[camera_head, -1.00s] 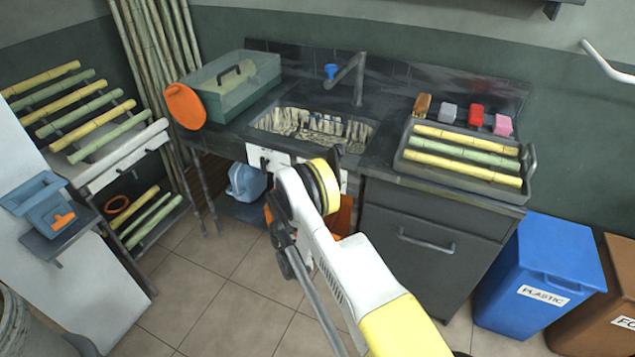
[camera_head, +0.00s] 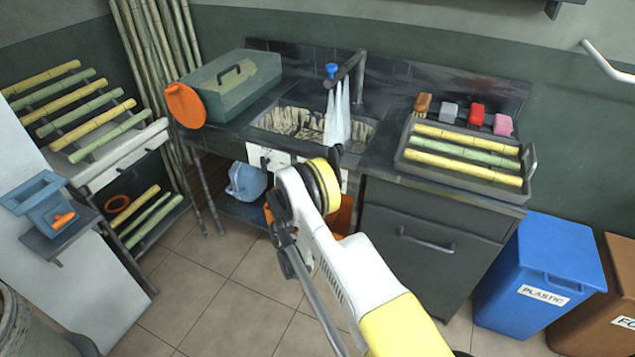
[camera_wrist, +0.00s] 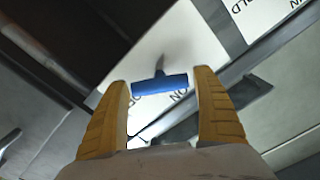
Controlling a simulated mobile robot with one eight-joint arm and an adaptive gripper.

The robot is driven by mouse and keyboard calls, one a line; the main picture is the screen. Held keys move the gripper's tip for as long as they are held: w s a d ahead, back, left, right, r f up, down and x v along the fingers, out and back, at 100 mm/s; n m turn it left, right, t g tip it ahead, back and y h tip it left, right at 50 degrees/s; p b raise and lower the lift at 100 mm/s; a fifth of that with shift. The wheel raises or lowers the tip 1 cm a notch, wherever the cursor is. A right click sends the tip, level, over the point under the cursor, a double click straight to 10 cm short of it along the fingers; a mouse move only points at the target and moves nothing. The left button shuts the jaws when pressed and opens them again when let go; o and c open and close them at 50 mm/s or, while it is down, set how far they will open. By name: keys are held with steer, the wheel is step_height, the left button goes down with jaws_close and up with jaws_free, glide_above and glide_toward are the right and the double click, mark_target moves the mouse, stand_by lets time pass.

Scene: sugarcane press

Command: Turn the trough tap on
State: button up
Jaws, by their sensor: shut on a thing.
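In the wrist view my gripper (camera_wrist: 161,80) is shut on a blue T-shaped tap handle (camera_wrist: 160,86), with one yellow finger at each end of its bar. The handle stands in front of a white label plate (camera_wrist: 150,50), whose lettering is partly covered. In the head view my arm hides the gripper and handle at the trough's front. Water (camera_head: 338,112) runs from the dark tap spout (camera_head: 359,75) into the trough (camera_head: 282,122). A small blue knob (camera_head: 331,71) sits near the spout's end.
Blue (camera_head: 535,270) and brown bins (camera_head: 596,300) stand at the right. Tiled floor (camera_head: 230,310) is open in front.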

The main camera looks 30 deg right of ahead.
steer(key=shift+m, duration=2.3)
steer(key=o, duration=1.1)
steer(key=shift+o, duration=0.2)
steer(key=r, duration=0.6)
steer(key=shift+s+d+r, duration=0.2)
steer(key=shift+d+r, duration=0.05)
steer(key=shift+r, duration=0.1)
steer(key=shift+w+a+r, duration=0.2)
steer(key=shift+a+r, duration=0.05)
steer(key=shift+r, duration=0.35)
steer(key=shift+w+a+r, duration=0.2)
steer(key=shift+a+r, duration=0.05)
steer(key=shift+r, duration=0.7)
steer(key=shift+s+d+r, duration=0.15)
steer(key=shift+d, duration=0.1)
